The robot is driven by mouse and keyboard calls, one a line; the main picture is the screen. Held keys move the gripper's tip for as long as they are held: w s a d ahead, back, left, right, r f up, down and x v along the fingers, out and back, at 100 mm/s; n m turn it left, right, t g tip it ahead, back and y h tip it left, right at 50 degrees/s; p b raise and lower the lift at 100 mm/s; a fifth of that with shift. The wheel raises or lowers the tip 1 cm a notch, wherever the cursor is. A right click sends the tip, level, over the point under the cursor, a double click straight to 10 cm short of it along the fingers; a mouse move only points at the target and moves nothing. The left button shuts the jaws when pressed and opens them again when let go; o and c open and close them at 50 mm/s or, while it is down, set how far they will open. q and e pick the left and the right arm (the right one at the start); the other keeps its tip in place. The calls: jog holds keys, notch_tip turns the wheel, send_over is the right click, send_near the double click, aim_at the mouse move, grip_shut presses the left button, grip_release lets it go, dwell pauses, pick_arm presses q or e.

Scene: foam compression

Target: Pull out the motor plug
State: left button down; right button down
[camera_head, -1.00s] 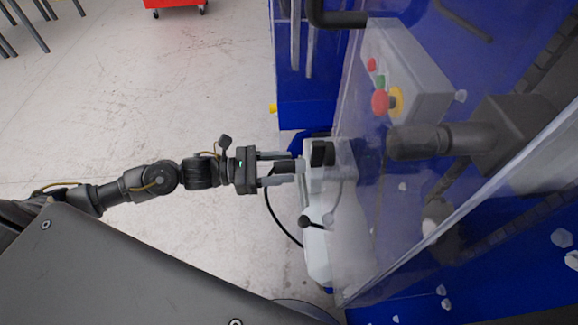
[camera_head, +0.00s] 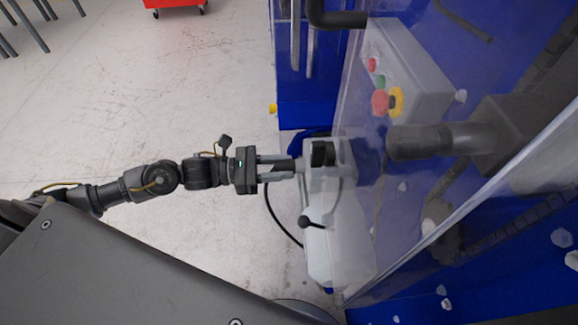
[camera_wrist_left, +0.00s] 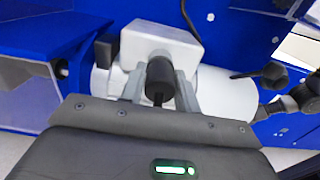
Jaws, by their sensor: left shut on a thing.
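The motor plug (camera_head: 282,167) is a dark cylinder with a black cable, set against the white connector box of the motor (camera_head: 321,235). In the left wrist view the black plug (camera_wrist_left: 160,80) stands at the face of the white box (camera_wrist_left: 180,40). My left gripper (camera_head: 291,167) is shut on the plug, one finger on each side of it. In the left wrist view the fingers of my left gripper (camera_wrist_left: 160,84) flank the plug, close to the box. Whether the plug is fully seated cannot be told. My right gripper is not in view.
A clear panel (camera_head: 362,215) stands just right of the motor, with a grey control box (camera_head: 405,75) carrying coloured buttons. The blue machine frame (camera_head: 310,105) rises behind. A black cable (camera_head: 280,222) hangs below the plug. The floor on the left is open; a red cart (camera_head: 173,3) stands far back.

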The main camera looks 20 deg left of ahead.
pick_arm(q)
jog(key=shift+a, duration=0.15)
dwell(0.4)
jog(key=shift+s+a, duration=0.25)
jog(key=shift+a, duration=0.2)
jog(key=shift+s+a+b, duration=0.3)
jog(key=shift+a+b, duration=0.1)
jog(key=shift+a, duration=0.15)
dwell(0.4)
jog(key=shift+b+v, duration=0.55)
jog(key=shift+v, duration=1.95)
